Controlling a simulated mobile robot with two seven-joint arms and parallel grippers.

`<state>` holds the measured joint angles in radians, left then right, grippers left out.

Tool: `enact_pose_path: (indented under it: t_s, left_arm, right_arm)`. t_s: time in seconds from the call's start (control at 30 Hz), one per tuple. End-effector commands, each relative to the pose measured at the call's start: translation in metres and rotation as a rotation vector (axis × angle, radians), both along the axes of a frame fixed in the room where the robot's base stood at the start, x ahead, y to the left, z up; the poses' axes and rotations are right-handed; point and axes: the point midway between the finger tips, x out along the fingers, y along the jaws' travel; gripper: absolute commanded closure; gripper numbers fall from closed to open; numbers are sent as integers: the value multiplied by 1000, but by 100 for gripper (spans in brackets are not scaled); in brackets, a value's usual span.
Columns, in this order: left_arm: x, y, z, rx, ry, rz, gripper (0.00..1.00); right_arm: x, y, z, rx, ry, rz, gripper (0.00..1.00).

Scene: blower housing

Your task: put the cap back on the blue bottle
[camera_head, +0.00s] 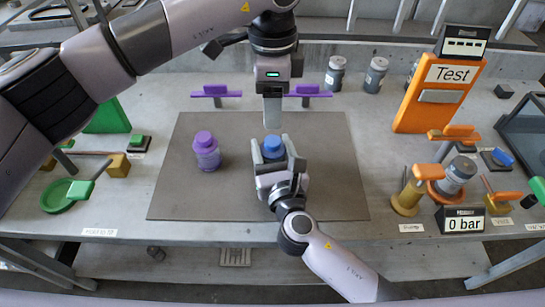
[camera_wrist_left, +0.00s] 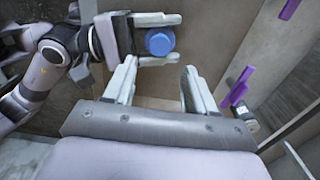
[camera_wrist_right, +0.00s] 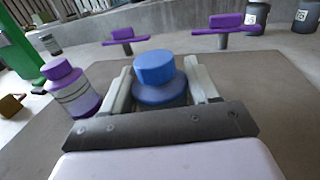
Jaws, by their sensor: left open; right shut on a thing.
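The blue bottle (camera_wrist_right: 162,94) stands upright on the dark mat, its lower part hidden by my right gripper. Its blue cap (camera_wrist_right: 154,68) sits on top, also seen in the head view (camera_head: 272,143) and the left wrist view (camera_wrist_left: 160,41). I cannot tell how tightly it is seated. My right gripper (camera_head: 275,158) is shut around the bottle's body from the near side. My left gripper (camera_head: 272,112) points down just behind and above the cap in the head view. Its fingers are open and empty in the left wrist view (camera_wrist_left: 160,78), apart from the cap.
A purple bottle (camera_head: 207,154) with a purple cap stands left on the mat (camera_head: 325,185). Purple-handled fixtures (camera_head: 211,92) stand behind the mat. An orange Test panel (camera_head: 440,95), valves and a gauge (camera_head: 462,222) crowd the right. The mat's right part is clear.

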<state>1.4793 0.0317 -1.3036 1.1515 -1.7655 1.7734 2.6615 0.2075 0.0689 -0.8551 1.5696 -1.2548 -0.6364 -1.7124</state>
Motion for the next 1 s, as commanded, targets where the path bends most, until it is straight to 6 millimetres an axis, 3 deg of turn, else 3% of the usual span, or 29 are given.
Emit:
enact_pose_path:
  t_s: [0.27,0.7,1.0]
  left_arm:
    - [0,0,-4,0,1,-2,44]
    - [0,0,-64,0,3,-1,44]
    - [0,0,-81,0,1,-3,44]
  right_arm:
    - [0,0,-1,0,1,-1,100]
    - [0,0,0,0,1,-1,100]
    - [0,0,0,0,1,-1,100]
